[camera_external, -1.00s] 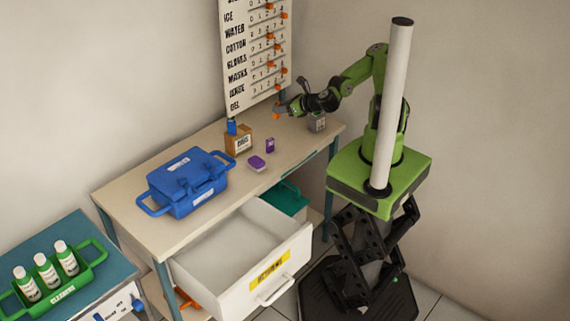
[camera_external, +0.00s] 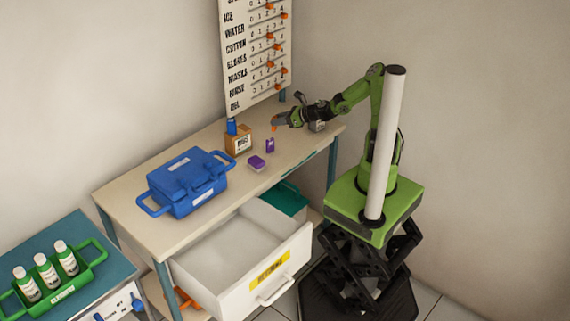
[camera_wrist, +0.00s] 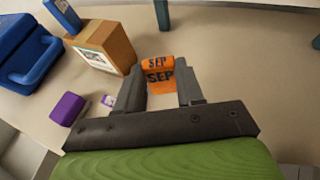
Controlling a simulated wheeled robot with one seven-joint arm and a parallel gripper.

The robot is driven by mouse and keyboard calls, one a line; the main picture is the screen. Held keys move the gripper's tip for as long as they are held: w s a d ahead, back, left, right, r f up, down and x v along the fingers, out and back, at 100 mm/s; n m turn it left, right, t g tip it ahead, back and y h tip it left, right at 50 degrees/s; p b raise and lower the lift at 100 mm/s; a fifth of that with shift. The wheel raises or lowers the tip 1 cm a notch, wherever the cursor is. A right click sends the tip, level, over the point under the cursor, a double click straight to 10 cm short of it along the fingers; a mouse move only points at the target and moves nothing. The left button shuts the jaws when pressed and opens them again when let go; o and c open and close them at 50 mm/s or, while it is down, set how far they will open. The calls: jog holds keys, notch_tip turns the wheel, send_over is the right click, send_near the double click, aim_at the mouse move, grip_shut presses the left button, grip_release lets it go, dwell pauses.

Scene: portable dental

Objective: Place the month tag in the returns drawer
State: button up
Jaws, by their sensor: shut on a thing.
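The month tag (camera_wrist: 160,78) is orange with black "SEP" lettering. In the wrist view it sits between the two fingers of my gripper (camera_wrist: 160,90), which is shut on it. In the external view my gripper (camera_external: 276,122) holds the small orange tag (camera_external: 274,128) above the right part of the table, behind the purple items. The returns drawer (camera_external: 222,248) is pulled out under the table, white, with a yellow label on its front. Its visible inside looks empty. The drawer lies in front of and below my gripper, well apart from it.
A blue case (camera_external: 187,182), a cardboard box (camera_external: 238,142) and two purple items (camera_external: 257,162) stand on the table. A board with orange tags (camera_external: 256,55) rises behind. A green crate with bottles (camera_external: 60,277) stands at lower left. The table's front edge lies between gripper and drawer.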

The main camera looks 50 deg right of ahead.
notch_tip(320, 180, down, 5)
jog(key=shift+f+b, duration=0.2)
jog(key=shift+b, duration=0.5)
jog(key=o, duration=1)
